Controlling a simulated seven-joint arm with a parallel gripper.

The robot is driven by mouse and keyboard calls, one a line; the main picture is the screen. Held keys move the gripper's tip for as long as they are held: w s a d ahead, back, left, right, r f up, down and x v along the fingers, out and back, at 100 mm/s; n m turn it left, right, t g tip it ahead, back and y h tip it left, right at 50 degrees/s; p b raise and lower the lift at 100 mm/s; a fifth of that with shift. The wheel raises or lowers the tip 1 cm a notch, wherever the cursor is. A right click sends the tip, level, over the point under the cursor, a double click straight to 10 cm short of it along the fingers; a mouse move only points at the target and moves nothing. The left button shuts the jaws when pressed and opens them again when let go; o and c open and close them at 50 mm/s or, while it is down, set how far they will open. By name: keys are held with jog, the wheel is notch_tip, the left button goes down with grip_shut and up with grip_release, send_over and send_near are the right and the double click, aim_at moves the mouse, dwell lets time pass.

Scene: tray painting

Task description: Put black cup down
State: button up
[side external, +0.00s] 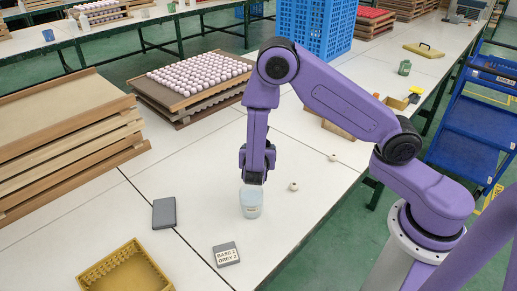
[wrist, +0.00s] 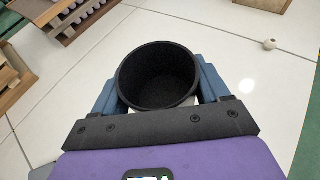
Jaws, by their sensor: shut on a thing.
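The cup (side external: 251,204) is in my gripper (side external: 253,184), low over the white table (side external: 205,192). In the side view its outside looks pale grey-white. In the wrist view the cup (wrist: 158,75) shows a black rim and a dark, empty inside. The two blue fingers of my gripper (wrist: 160,98) are shut on it, one on each side. The cup is upright or nearly so. I cannot tell whether its base touches the table.
A grey block (side external: 164,213), a labelled grey block (side external: 226,254) and a yellow crate (side external: 128,270) are nearer the camera. Two small pale round items, one a knob (side external: 293,187), lie to the right. Stacked wooden trays (side external: 70,150) stand left. The table around the cup is clear.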

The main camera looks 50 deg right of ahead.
jog(key=d+m+g+h, duration=0.2)
jog(key=d+m+g, duration=0.2)
jog(key=d, duration=1.4)
jog(key=w+d+f, duration=0.1)
jog(key=w+f, duration=0.2)
jog(key=w, duration=0.1)
jog(key=w+d+f, duration=0.1)
jog(key=w+f, duration=0.2)
jog(key=w, duration=0.1)
jog(key=w+d+f, duration=0.2)
jog(key=w+f, duration=0.1)
jog(key=w, duration=0.2)
jog(key=shift+w+f, duration=0.2)
jog(key=shift+f, duration=0.1)
jog(key=shift+w+f, duration=0.1)
jog(key=shift+f, duration=1.45)
jog(key=o, duration=1)
jog(key=shift+f, duration=0.15)
jog(key=shift+o, duration=0.2)
